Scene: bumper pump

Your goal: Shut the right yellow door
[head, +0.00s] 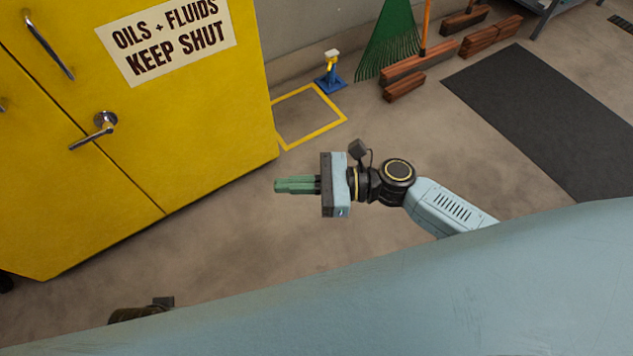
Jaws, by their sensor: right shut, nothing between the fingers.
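The right yellow door (190,110) is on the tall yellow cabinet at the left of the head view. It carries a sign (170,40) reading "OILS + FLUIDS KEEP SHUT", a long bar handle (48,46) and a metal lever handle (101,125) near the seam. The door looks flush with the left yellow door (60,200), with only a thin seam between them. The cabinet's top is out of view. My right gripper (280,185) is shut and empty, its green fingers pointing left, just off the cabinet's lower right corner and apart from it. My left gripper is not in view.
A yellow floor outline (335,123) lies right of the cabinet, with a blue stand (329,82) behind it. A green rake (391,42) and reddish-brown blocks (420,65) are by the wall. A dark mat (555,115) lies at right. The floor before the cabinet is clear.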

